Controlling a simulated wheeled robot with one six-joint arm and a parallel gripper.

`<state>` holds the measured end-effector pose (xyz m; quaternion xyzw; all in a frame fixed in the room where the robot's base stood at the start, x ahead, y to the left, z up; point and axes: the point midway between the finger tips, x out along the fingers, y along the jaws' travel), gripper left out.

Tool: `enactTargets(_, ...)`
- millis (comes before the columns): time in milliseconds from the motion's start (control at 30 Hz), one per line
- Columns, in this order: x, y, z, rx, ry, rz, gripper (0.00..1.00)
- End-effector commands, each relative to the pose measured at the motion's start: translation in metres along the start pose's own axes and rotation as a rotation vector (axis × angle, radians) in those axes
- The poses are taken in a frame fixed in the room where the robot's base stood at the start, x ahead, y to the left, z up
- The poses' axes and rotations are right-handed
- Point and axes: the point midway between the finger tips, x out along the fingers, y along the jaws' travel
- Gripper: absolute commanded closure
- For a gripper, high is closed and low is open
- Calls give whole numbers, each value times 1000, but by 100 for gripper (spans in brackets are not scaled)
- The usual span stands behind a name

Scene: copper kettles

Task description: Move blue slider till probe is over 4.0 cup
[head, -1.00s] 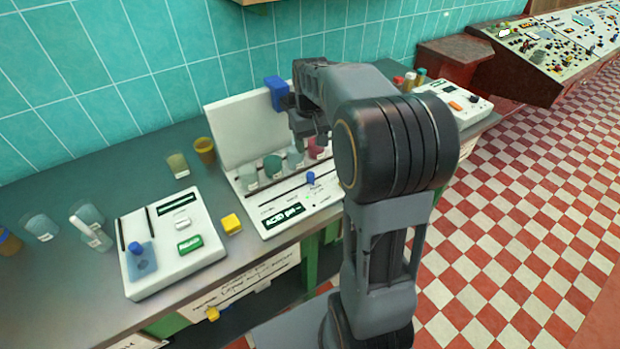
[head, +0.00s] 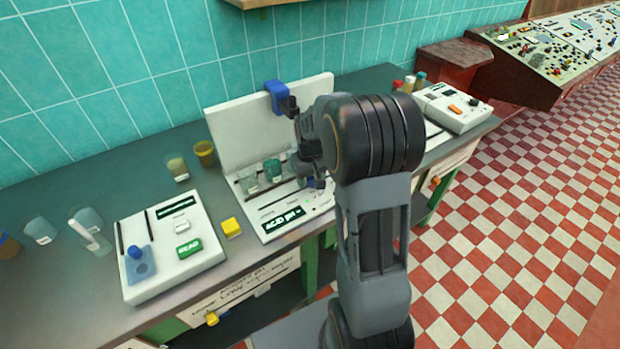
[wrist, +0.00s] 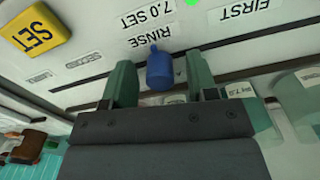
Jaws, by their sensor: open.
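The white ACID pH machine (head: 268,130) stands on the bench with an upright back panel. A blue block (head: 277,92), which looks like the probe carrier, sits at the panel's top; the probe tip is hidden or too small to tell. Cups stand in a row, including a clear one (head: 248,181) and a green one (head: 272,170); the others are hidden by my arm. The blue slider knob (wrist: 160,70) stands in its slot between the open fingers of my gripper (wrist: 162,78), with gaps at both sides. A cup labelled 7.0 (wrist: 248,88) is beside the right finger. I cannot make out a 4.0 label.
A yellow SET button (wrist: 35,36) is on the machine's front panel. A white READ device (head: 170,245) and a yellow block (head: 231,227) are to its left. Amber (head: 205,152) and clear beakers stand further left. Another white instrument (head: 452,107) is at the right.

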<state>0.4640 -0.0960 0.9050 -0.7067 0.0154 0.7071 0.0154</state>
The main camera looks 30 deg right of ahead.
Motion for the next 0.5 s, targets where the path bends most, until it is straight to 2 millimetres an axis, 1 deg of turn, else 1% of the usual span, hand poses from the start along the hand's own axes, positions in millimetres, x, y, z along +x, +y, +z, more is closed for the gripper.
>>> enactTargets(167, 0, 0, 0, 0, 0, 0, 47)
enactTargets(200, 0, 0, 0, 0, 0, 0, 49)
enactTargets(500, 0, 0, 0, 0, 1, 0, 78)
